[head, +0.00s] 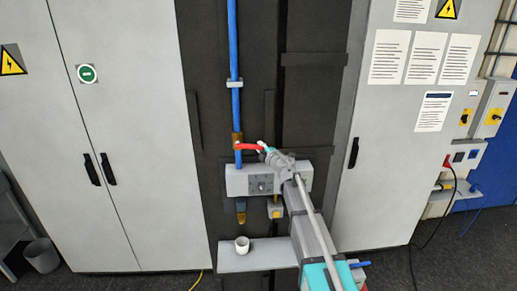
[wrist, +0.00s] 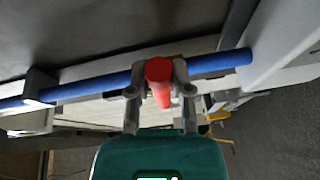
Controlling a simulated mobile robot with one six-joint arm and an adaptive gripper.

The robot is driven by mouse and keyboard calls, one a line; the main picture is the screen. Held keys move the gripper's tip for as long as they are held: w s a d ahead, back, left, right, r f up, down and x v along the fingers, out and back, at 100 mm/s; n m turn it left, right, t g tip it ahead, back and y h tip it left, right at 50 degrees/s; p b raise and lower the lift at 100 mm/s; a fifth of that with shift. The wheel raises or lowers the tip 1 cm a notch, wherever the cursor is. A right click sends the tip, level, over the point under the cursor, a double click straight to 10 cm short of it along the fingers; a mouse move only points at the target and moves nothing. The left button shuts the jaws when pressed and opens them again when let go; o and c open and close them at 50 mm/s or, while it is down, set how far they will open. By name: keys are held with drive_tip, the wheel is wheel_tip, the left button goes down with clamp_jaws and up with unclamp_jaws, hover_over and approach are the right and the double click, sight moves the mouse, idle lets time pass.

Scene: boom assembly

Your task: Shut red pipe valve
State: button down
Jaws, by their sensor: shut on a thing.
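The red valve handle (head: 248,147) sits on a vertical blue pipe (head: 235,110) and points to the right, across the pipe. My gripper (head: 264,149) is at the handle's right end. In the wrist view the red handle (wrist: 160,80) lies between the two fingers of my gripper (wrist: 160,92), which are shut on it. The blue pipe (wrist: 90,86) runs behind the handle there. The brass valve body (head: 237,138) shows at the handle's left end in the head view.
A grey box (head: 238,181) is just below the valve. A shelf (head: 258,262) with a white cup (head: 242,244) is lower down. Grey cabinets (head: 120,130) stand to the left and another cabinet (head: 385,150) to the right. A cable hangs at the far right.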

drive_tip(key=shift+a, duration=0.3)
drive_tip(key=c, duration=0.6)
unclamp_jaws()
drive_tip(key=shift+a, duration=0.15)
drive_tip(key=shift+o, duration=0.3)
drive_tip(key=shift+d, duration=0.3)
drive_tip(key=shift+c, duration=0.2)
